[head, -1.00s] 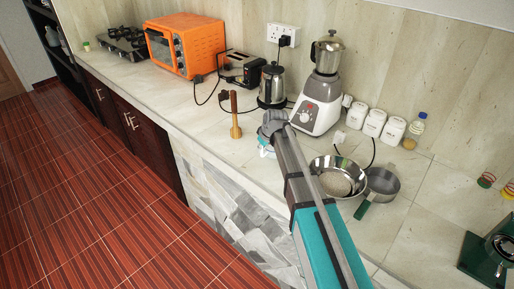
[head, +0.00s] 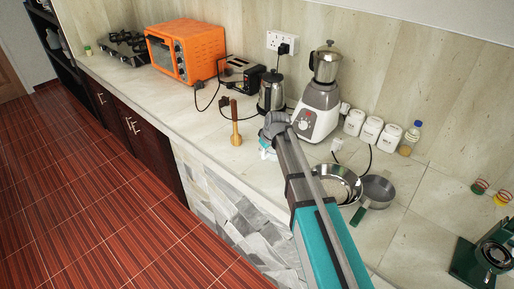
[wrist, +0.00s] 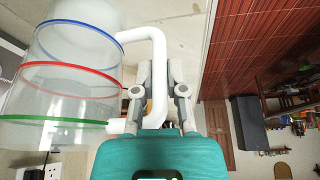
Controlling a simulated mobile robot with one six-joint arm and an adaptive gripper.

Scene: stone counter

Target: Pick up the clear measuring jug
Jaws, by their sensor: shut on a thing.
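The clear measuring jug (wrist: 70,85) fills the left of the wrist view. It is see-through, with blue, red and green bands and a white handle. My gripper (wrist: 160,78) has its two grey fingers on either side of the handle and is shut on it. I cannot tell whether the jug's base touches the counter.
A wooden pestle-like tool (head: 235,122) stands close to the left. A kettle (head: 271,92) and a blender (head: 319,100) stand behind. A steel bowl (head: 340,178) and a saucepan (head: 378,188) are to the right. The orange oven (head: 187,52) is farther left.

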